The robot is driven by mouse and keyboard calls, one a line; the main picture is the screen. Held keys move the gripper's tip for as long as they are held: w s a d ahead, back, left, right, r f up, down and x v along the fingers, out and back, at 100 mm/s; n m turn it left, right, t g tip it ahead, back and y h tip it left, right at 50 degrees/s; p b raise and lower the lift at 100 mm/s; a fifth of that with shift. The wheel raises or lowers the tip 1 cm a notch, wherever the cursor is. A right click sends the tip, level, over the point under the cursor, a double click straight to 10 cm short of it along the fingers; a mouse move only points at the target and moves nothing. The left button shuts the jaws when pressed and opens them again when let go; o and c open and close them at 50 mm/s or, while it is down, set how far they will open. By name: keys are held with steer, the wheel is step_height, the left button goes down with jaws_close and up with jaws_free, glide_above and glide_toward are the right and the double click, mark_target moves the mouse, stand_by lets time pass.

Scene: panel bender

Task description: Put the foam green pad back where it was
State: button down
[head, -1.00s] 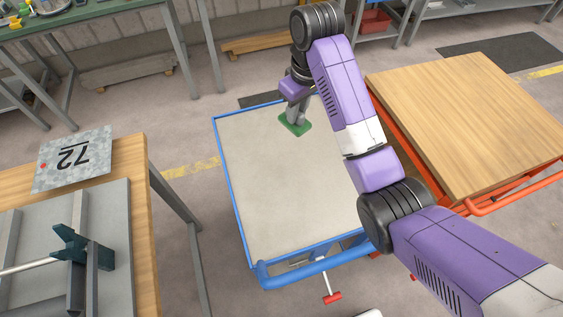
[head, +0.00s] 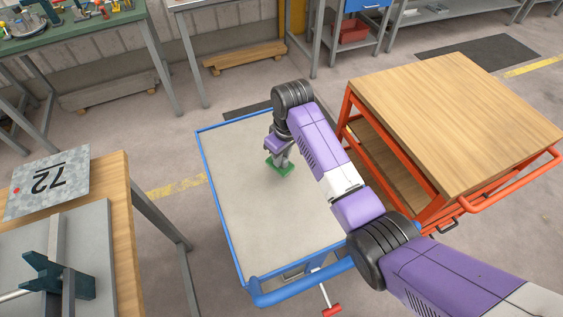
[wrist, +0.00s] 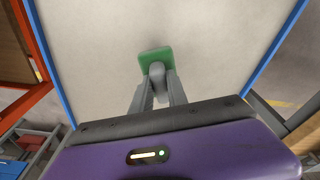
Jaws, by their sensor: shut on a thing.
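The foam green pad (head: 280,167) is a small flat green piece at the far part of the blue-framed cart's grey top (head: 265,215). My gripper (head: 282,158) points down over it, with its fingers closed on the pad's middle. In the wrist view the green pad (wrist: 155,60) shows beyond the fingertips of my gripper (wrist: 158,72), with the pale cart top behind it. I cannot tell whether the pad touches the cart top or is just above it.
A wooden-topped orange cart (head: 455,115) stands close on the right. A green workbench (head: 70,30) stands at the back left. Most of the blue cart's top is clear.

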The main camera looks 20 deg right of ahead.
mark_target(286, 160)
steer(key=shift+f, duration=1.7)
steer(key=c, duration=1.3)
jaws_free()
steer(key=r, duration=0.4)
steer(key=s+r, duration=0.1)
steer(key=r, duration=0.6)
steer(key=shift+s+d+r, duration=0.2)
steer(key=shift+d+r, duration=0.1)
steer(key=shift+r, duration=0.2)
